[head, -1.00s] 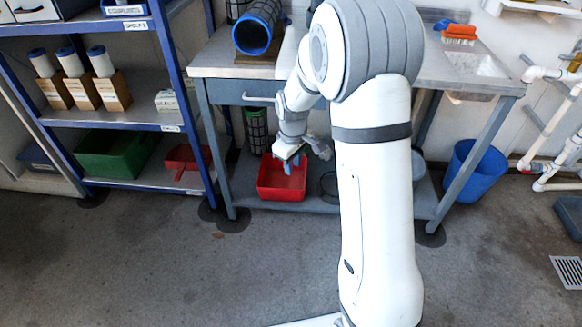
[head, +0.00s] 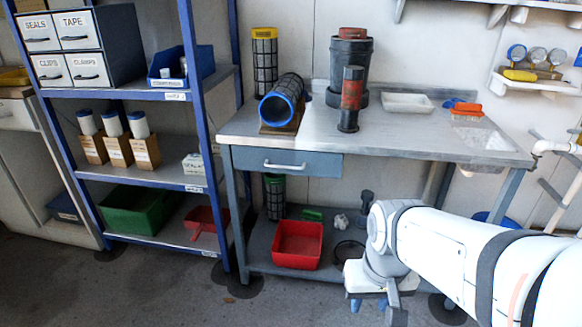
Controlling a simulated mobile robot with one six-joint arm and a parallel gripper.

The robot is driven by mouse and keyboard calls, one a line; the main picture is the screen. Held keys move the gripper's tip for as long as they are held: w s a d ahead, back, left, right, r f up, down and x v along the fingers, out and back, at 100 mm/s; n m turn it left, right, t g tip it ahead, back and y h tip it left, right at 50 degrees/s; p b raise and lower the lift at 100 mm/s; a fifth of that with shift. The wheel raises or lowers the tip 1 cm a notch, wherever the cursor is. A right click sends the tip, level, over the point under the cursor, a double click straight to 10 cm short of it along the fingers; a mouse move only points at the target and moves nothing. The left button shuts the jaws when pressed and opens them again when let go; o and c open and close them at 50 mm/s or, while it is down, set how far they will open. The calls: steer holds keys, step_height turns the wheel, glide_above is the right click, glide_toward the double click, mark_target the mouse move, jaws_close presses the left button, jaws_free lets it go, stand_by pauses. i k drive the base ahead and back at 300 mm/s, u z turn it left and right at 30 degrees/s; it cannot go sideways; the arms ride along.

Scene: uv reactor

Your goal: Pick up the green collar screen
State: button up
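The green collar screen (head: 274,197) is a dark mesh cylinder with a green band at its top. It stands upright on the bench's lower shelf (head: 262,237), behind the red bin (head: 297,244), which hides part of its base. My gripper (head: 369,304) is in front of the bench at the lower right, well apart from the screen. Its blue-tipped fingers point down and are spread, with nothing between them. It looks open.
A yellow-collar screen (head: 264,62) stands on the worktop, and a blue-collar screen (head: 281,100) lies in a wooden cradle. The drawer (head: 285,163) overhangs the lower shelf. A blue rack post (head: 205,130) stands left.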

mark_target(275, 184)
steer(key=z, duration=2.85)
steer(key=k, duration=1.5)
steer(key=u, duration=2.4)
steer(key=i, duration=1.05)
steer(key=u, duration=0.1)
